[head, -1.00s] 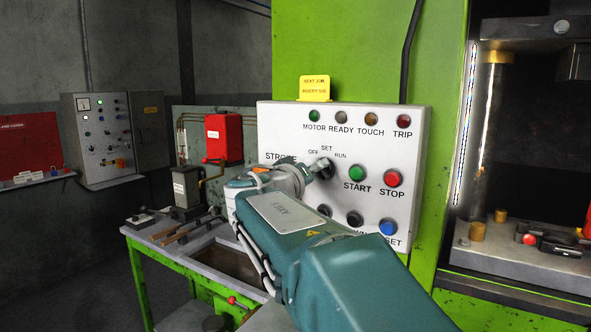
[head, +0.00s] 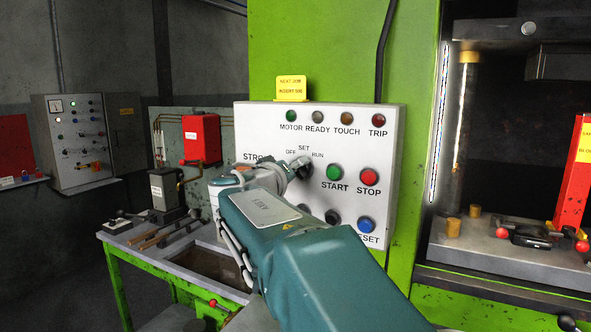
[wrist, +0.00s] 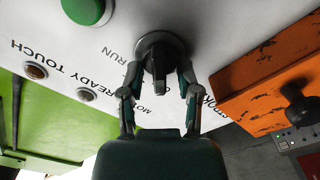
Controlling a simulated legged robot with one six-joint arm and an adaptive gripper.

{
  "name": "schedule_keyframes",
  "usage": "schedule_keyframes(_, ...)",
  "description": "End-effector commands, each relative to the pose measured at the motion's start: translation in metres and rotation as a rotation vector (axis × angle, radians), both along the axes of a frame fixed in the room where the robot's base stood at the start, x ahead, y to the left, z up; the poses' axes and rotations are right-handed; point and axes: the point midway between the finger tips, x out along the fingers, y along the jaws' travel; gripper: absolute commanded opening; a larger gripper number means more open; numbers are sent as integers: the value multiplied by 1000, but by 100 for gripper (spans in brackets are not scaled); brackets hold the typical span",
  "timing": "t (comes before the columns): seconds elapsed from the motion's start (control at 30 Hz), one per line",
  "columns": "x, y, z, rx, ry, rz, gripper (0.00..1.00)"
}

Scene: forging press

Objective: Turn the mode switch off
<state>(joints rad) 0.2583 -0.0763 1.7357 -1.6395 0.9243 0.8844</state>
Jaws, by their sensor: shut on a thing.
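The mode switch is a dark round knob with a raised grip bar. In the wrist view the mode switch (wrist: 160,48) sits on the white panel (wrist: 225,20), its bar between my fingertips. My gripper (wrist: 160,76) is shut on it, one finger on each side. In the head view my gripper (head: 302,165) reaches the panel (head: 260,125) below the labels OFF, SET and RUN. My fingers and wrist cover most of the switch there. I cannot tell which label its bar points to.
The green START button (head: 334,173) and red STOP button (head: 370,177) are close right of my gripper. The blue RESET button (head: 366,224) is below. A workbench (head: 150,262) with tools stands at left. A red block (head: 574,175) stands in the press at right.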

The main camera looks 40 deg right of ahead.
Motion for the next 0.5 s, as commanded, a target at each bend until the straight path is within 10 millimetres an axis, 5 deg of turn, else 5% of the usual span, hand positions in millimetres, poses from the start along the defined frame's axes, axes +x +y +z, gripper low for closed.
schedule_keyframes(0.2, 2, 1, -2, 1, 6, 3, 0)
schedule_keyframes(0.23, 1, 0, -2, 1, 6, 3, 50)
schedule_keyframes(0.5, 1, 1, -2, 2, 4, 3, 50)
